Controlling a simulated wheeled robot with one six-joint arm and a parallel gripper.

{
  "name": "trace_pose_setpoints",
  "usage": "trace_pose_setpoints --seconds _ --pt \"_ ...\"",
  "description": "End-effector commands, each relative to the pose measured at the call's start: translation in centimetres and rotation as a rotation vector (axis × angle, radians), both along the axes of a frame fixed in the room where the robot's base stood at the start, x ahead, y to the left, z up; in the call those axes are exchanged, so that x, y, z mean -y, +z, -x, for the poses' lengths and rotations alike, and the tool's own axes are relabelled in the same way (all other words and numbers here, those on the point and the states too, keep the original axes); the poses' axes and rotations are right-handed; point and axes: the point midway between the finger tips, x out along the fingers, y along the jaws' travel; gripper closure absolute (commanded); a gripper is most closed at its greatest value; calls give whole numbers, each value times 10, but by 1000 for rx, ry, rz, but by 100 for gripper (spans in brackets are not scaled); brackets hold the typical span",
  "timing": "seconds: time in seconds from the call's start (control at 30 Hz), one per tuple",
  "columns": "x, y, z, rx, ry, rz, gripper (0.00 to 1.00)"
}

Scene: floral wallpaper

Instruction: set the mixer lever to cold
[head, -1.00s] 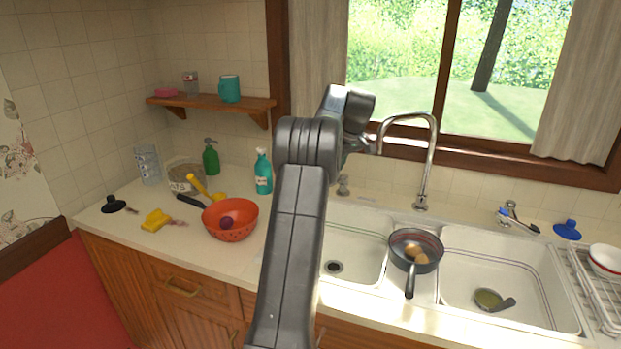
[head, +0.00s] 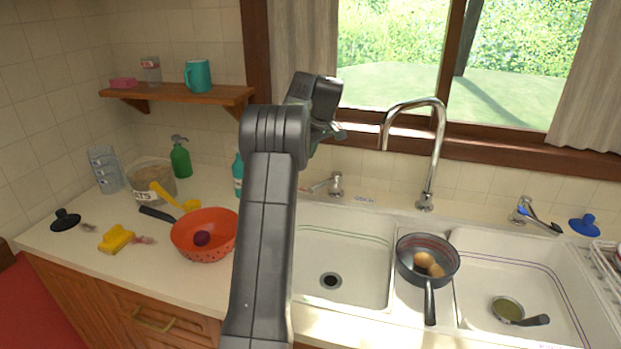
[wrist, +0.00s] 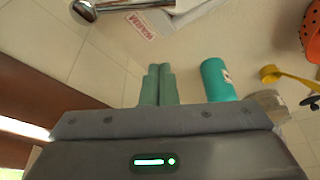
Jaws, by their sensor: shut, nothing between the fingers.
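The chrome mixer (head: 336,184) stands on the sink's back ledge, left of the tall spout, with its lever pointing left in the head view. In the wrist view the lever (wrist: 105,7) shows at the top left with a rounded end. A white label with red letters (wrist: 148,24) lies near it. A small label with bluish letters (head: 364,198) is right of the mixer in the head view. My gripper (head: 340,131) is above and behind the mixer, apart from it. In the wrist view its fingers (wrist: 159,85) are together and empty.
The curved spout (head: 440,140) rises right of the mixer. A teal bottle (wrist: 218,80) stands left of it, partly behind my arm in the head view. A pan (head: 427,262) rests on the sink divider. An orange colander (head: 205,245) is left. The left basin (head: 345,255) is clear.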

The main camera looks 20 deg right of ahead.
Motion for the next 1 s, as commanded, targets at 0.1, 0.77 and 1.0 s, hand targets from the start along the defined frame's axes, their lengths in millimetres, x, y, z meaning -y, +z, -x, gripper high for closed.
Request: trace_pose_setpoints --seconds 0.1,0.77,1.0 --pt "0 0 0 0 0 0 100" --pt "-11 -94 -25 -1 -1 0 100" --pt "0 -93 1 0 -1 0 100"
